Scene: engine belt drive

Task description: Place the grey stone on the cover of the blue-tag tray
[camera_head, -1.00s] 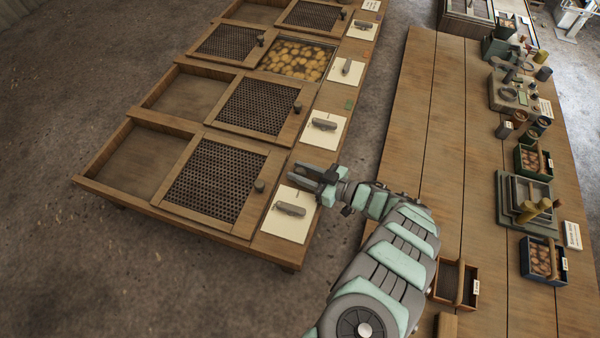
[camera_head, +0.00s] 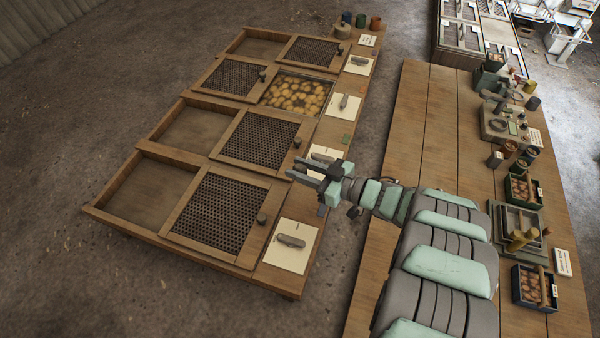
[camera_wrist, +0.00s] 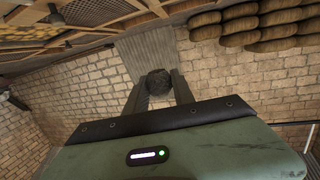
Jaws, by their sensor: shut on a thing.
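My gripper (camera_head: 306,172) is above the right edge of the tray bench, near the boundary of the two nearest trays. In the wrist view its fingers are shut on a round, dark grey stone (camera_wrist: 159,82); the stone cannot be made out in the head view. The nearest tray has a dark mesh cover (camera_head: 216,212) with a knob over its right part, and the cover is bare. A small bluish patch (camera_head: 322,210) shows on the bench edge under my gripper; I cannot tell surely whether it is the blue tag.
The second tray has a similar mesh cover (camera_head: 258,138). The third tray shows round yellow-brown produce (camera_head: 297,94). White cards with grey handle-like pieces lie along the right edge. Coloured cups (camera_head: 360,20) stand at the far end. A wooden table (camera_head: 425,110) with boxes stands right.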

